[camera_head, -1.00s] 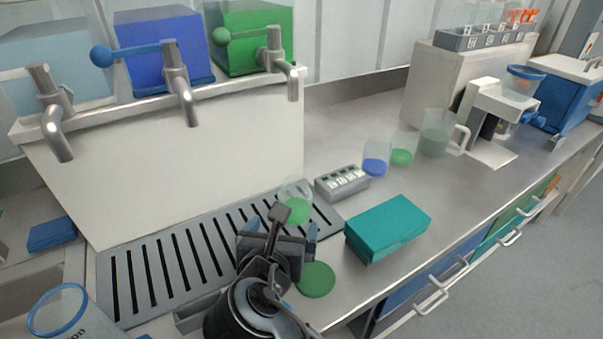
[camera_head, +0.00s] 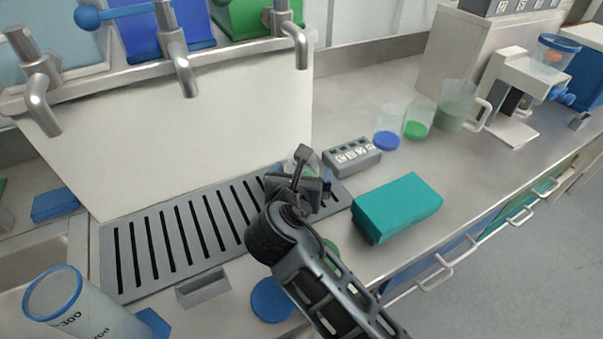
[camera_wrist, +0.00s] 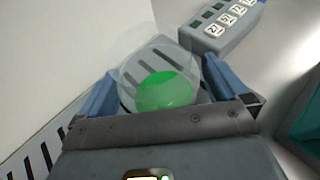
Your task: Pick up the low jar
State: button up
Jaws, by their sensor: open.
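A low, clear jar (camera_wrist: 165,90) with green contents sits at the right end of the slotted drip tray. In the wrist view it stands between the blue fingers of my gripper (camera_wrist: 160,68), which are apart on either side of it. I cannot tell whether either finger touches the jar. In the head view my gripper (camera_head: 299,183) is over the tray's right end and hides most of the jar.
The drip tray (camera_head: 150,285) lies below several taps. A button box (camera_head: 352,157) stands just beyond the jar, and a teal box (camera_head: 398,207) is to the right. Blue (camera_head: 386,141) and green (camera_head: 417,130) vessels and a jug (camera_head: 455,108) stand farther back. A blue disc (camera_head: 268,300) lies in front.

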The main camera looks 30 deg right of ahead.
jog(key=c, duration=1.1)
jog(key=shift+r, duration=0.15)
notch_tip(320, 180, up, 4)
jog(key=shift+r, duration=0.15)
jog(key=s+d+r, duration=0.2)
jog(key=d, duration=0.1)
jog(key=s+d+r, duration=0.2)
jog(key=d, duration=0.1)
jog(key=s+d+r, duration=0.2)
jog(key=d, duration=0.1)
jog(key=shift+s+d+r+p, duration=0.2)
jog(key=shift+s+d+p, duration=0.1)
jog(key=shift+s+p, duration=0.05)
jog(key=shift+d, duration=0.1)
